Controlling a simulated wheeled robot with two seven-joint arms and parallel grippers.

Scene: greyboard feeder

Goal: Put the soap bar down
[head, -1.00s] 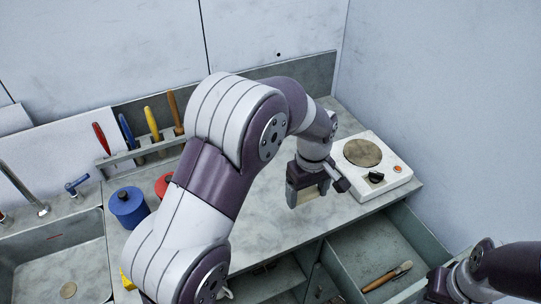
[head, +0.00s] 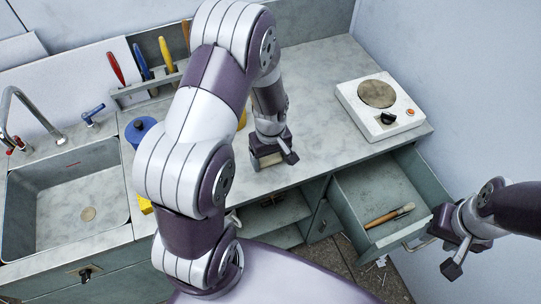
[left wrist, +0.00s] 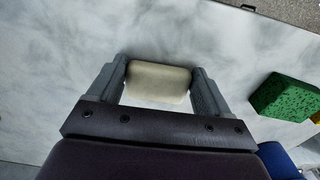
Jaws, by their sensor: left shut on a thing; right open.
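The soap bar (left wrist: 158,82) is a cream block held between the two fingers of my left gripper (left wrist: 160,88) in the left wrist view. In the head view my left gripper (head: 268,158) is low over the grey worktop (head: 310,110), left of the hot plate, with a sliver of the soap showing below it. I cannot tell whether the soap touches the worktop. My right gripper (head: 447,254) is open and empty at the lower right, beside the open drawer.
A white hot plate (head: 365,122) stands at the right. An open drawer (head: 355,185) holds a brush (head: 390,215). A sink (head: 65,190) is at the left. A green sponge (left wrist: 285,97) lies near the left gripper. A tool rack (head: 150,87) stands at the back. Worktop between gripper and hot plate is clear.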

